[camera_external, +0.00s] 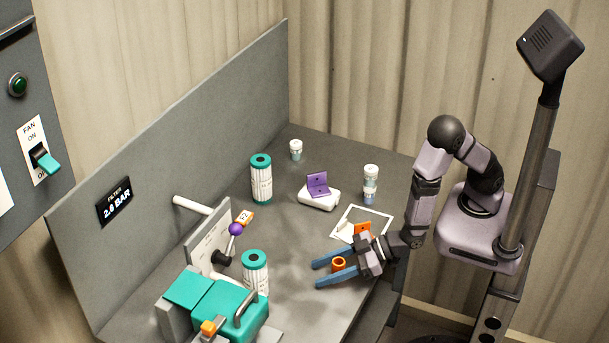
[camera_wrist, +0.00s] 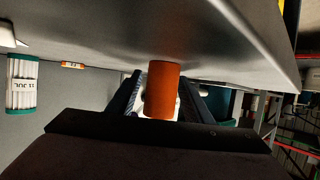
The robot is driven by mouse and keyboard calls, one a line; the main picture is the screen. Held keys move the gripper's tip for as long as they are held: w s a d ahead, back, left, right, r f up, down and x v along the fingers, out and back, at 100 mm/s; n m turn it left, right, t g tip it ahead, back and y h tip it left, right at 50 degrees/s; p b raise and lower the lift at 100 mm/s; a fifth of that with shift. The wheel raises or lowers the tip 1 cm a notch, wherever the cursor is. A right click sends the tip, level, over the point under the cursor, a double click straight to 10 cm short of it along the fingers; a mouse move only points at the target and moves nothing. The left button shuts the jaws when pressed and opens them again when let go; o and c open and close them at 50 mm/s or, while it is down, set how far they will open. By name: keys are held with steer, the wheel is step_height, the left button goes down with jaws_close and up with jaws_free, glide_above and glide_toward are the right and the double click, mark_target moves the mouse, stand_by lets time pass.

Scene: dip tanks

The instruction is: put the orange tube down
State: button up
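The orange tube (camera_external: 338,265) is a short, hollow cylinder. It is upright at the front right of the grey bench and appears to rest on it. My gripper (camera_external: 315,273) reaches in level from the right. Its two blue fingers are open, one on each side of the tube, with a narrow gap showing. In the wrist view the tube (camera_wrist: 162,92) shows between the fingers, its far end against the grey surface. That view is upside down. Exact contact between tube and bench is hard to tell.
A white-outlined pad (camera_external: 382,212) with an orange bracket (camera_external: 362,229) lies behind my gripper. A purple bracket (camera_external: 317,185) sits on a white block. Teal-capped cylinders (camera_external: 261,180) (camera_external: 255,273), small jars (camera_external: 370,180) and a teal machine (camera_external: 228,308) stand around. Bench left of the fingertips is clear.

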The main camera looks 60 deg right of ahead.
mark_target(334, 264)
steer(key=shift+r, duration=0.1)
steer(key=shift+r, duration=0.15)
steer(key=shift+s+d, duration=0.15)
steer(key=shift+s, duration=0.15)
steer(key=p+v, duration=0.1)
steer(key=v, duration=0.1)
steer(key=r+p+v, duration=0.1)
steer(key=p+v, duration=0.1)
steer(key=v, duration=0.1)
steer(key=shift+w, duration=0.2)
steer(key=shift+w+r+p, duration=0.1)
steer(key=shift+r+p, duration=2.75)
steer(key=shift+r, duration=0.05)
